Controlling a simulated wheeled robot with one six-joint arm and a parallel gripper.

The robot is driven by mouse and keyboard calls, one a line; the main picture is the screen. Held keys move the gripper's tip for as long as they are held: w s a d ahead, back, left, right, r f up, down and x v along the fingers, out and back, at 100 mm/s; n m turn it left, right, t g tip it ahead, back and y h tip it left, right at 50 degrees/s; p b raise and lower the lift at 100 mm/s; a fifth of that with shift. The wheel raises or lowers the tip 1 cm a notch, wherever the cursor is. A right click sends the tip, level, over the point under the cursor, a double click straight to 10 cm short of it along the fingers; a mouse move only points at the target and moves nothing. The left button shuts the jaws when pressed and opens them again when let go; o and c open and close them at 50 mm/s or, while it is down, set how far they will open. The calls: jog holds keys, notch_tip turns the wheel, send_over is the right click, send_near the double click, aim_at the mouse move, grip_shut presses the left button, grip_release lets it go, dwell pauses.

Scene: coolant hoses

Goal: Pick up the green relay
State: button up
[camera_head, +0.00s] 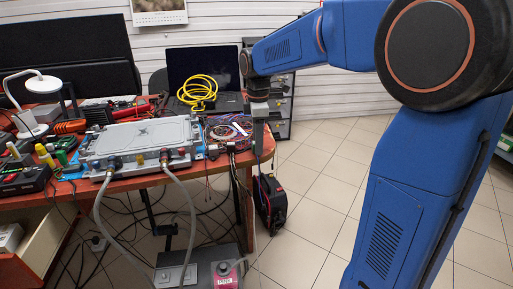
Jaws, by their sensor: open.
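I cannot tell for sure which thing is the green relay. A small green piece (62,158) shows on the left part of the table, beside the grey metal unit with hoses. Another small green-tipped item (14,150) stands on a dark device (24,180) further left. My gripper (259,112) is at the table's right end, far to the right of both green items. It points down, is small in the view, and holds nothing that I can make out.
The grey coolant unit (142,137) with two grey hoses fills the table's middle. A laptop (205,68) with a coiled yellow cable (198,92) stands behind. A white lamp (42,84) stands left. Wires crowd the wooden table's right end. Tiled floor (315,185) is clear on the right.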

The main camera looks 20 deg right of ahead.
jog(key=c, duration=1.1)
jog(key=shift+c, duration=0.2)
